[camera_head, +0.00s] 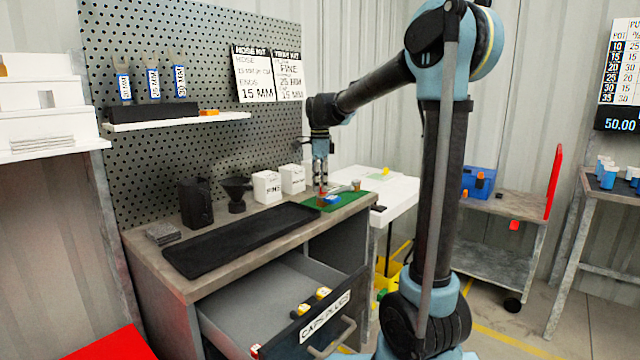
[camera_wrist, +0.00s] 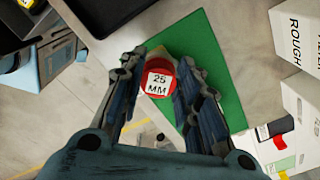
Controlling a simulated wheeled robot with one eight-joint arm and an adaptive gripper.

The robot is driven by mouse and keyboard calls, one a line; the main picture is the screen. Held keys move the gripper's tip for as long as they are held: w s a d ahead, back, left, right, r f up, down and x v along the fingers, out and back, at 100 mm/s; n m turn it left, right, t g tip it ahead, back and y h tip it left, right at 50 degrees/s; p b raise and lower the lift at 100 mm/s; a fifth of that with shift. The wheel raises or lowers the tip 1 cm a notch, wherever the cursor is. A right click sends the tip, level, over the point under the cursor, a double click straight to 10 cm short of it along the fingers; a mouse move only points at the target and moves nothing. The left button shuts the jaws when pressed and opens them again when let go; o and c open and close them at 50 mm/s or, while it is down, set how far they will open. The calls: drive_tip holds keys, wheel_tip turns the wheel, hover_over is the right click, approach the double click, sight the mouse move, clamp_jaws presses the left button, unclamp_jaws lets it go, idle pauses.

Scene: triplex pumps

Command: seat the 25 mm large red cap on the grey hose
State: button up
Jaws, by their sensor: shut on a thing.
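The large red cap (camera_wrist: 159,78) shows in the wrist view between my fingers, its white "25 MM" label facing the camera. My gripper (camera_wrist: 160,72) is shut on the cap. In the head view my gripper (camera_head: 321,186) points down over the back part of the green mat (camera_head: 345,204) on the bench; the cap is too small there to make out well. The green mat (camera_wrist: 212,55) lies beneath the cap in the wrist view. A small pale grey piece (camera_head: 342,189) lies beside my gripper and may be the grey hose. Whether cap and hose touch cannot be told.
White boxes (camera_head: 267,187) and a black funnel (camera_head: 236,193) stand left of my gripper. A black mat (camera_head: 240,240) covers the bench front. The drawer labelled "CAPS/PLUGS" (camera_head: 325,318) is open below, with several caps inside. A white table (camera_head: 385,190) adjoins at right.

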drive_tip(key=shift+f, duration=0.6)
drive_tip(key=o, duration=0.8)
drive_tip(key=shift+r, duration=0.1)
wheel_tip(320, 180, up, 12)
idle(0.3)
drive_tip(key=s+d+f+n+t, duration=0.1)
drive_tip(key=s+d+f+n, duration=0.5)
drive_tip(key=s+d+f, duration=0.45)
drive_tip(key=s+d+f+n+t, duration=0.1)
drive_tip(key=s+d+f+n, duration=0.6)
drive_tip(key=s, duration=0.6)
drive_tip(key=s+d+f+n, duration=0.3)
drive_tip(key=s+f, duration=0.5)
drive_tip(key=f, duration=0.3)
drive_tip(key=shift+d+f+n, duration=0.25)
drive_tip(key=shift+d+n, duration=0.15)
drive_tip(key=shift+d, duration=0.15)
